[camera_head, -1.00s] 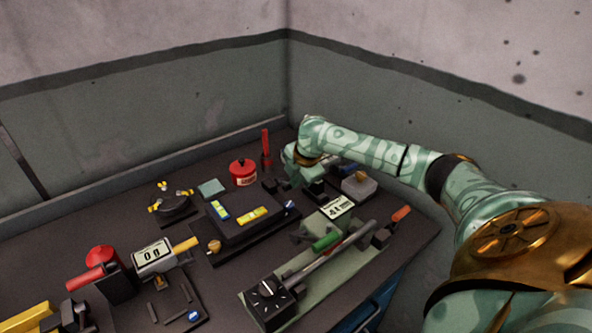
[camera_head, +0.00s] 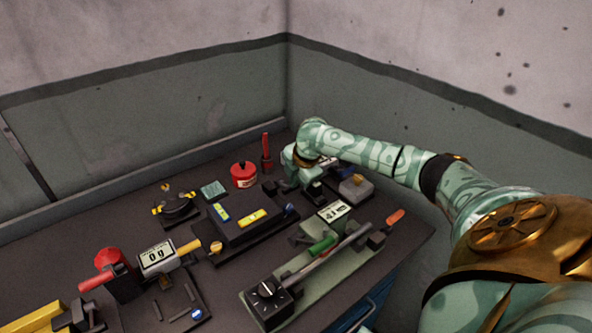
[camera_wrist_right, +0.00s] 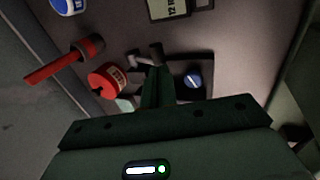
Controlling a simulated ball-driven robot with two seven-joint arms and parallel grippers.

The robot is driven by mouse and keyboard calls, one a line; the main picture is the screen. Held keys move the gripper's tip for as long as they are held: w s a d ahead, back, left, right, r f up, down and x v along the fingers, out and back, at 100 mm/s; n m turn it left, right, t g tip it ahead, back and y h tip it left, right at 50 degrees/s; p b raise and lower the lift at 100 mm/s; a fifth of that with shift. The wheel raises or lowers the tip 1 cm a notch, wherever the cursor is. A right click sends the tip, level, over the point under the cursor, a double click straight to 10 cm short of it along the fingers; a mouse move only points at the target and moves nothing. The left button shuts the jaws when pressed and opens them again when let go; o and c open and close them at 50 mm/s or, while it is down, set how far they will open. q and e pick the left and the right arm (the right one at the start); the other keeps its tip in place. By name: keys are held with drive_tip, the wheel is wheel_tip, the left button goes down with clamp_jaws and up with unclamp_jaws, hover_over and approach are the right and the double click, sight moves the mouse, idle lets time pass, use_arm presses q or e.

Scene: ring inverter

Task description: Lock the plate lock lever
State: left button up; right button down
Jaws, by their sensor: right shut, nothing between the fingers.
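My right gripper (camera_head: 310,191) is low over the back right of the bench, beside the dark levelling plate (camera_head: 236,233) with its two yellow-and-blue spirit levels. In the right wrist view its dark fingers (camera_wrist_right: 157,86) are together, with nothing between them. A small dark-and-grey bar (camera_wrist_right: 143,59), perhaps the lock lever, shows right at the fingertips; I cannot tell whether they touch. A blue round knob (camera_wrist_right: 193,81) sits on a dark base just right of the fingers. The lever's position is unclear, and the arm hides part of that area in the head view. My left gripper is not in view.
A red canister (camera_head: 244,175) and a red-handled tool (camera_head: 266,153) stand behind the plate. A grey block (camera_head: 357,188) is right of the gripper. A green-handled device (camera_head: 312,263) lies in front. A scale display (camera_head: 157,254) is at left.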

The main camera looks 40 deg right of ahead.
drive_tip(key=p+v, duration=0.5)
drive_tip(key=v, duration=1.1)
drive_tip(key=shift+r, duration=0.15)
